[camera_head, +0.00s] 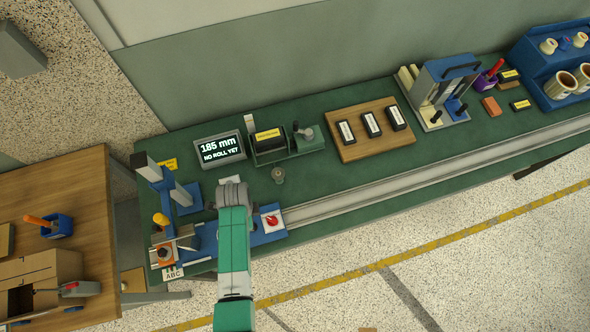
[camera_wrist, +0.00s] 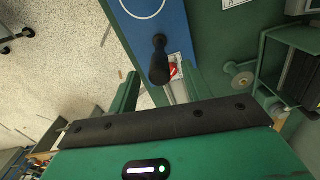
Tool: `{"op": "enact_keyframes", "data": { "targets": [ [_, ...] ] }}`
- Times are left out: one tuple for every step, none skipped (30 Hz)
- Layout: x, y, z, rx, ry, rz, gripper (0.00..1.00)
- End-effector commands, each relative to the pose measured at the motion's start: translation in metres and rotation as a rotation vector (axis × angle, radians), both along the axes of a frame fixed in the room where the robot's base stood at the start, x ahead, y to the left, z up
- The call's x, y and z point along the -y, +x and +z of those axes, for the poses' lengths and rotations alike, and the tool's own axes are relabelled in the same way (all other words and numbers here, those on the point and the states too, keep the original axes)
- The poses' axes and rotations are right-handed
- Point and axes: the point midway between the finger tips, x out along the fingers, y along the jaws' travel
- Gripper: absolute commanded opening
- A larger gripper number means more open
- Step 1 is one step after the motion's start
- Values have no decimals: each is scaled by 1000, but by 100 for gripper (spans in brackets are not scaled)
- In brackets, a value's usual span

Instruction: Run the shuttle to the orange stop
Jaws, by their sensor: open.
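A blue plate (camera_head: 208,238) lies at the left end of the green bench, partly hidden under my arm. A red mark (camera_wrist: 173,70) shows beside the knob. I cannot tell which part is the shuttle or whether that knob is the stop.
A metal rail (camera_head: 400,181) runs right along the bench's front. A display (camera_head: 220,149) reads "185 mm NO ROLL YET". A green fixture (camera_head: 307,138), wooden board (camera_head: 350,149) and blue-grey press (camera_head: 438,90) stand behind. A wooden table (camera_head: 85,190) with cardboard box (camera_head: 45,272) is left.

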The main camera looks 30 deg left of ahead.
Motion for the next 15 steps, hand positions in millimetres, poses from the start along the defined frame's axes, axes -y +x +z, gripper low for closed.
{"op": "enact_keyframes", "data": {
  "targets": [
    [0,0,11,0,0,0,49],
    [0,0,14,0,0,0,49],
    [0,0,16,0,0,0,49],
    [0,0,17,0,0,0,49],
    [0,0,19,0,0,0,49],
    [0,0,23,1,1,0,49],
    [0,0,26,0,0,0,49],
    [0,0,28,0,0,0,49],
    [0,0,32,0,0,0,49],
    [0,0,35,0,0,0,49],
    [0,0,37,1,1,0,49],
    [0,0,41,1,1,0,49],
    [0,0,43,1,1,0,49],
    [0,1,46,2,1,0,49],
    [0,0,49,1,1,0,49]
  ]
}}
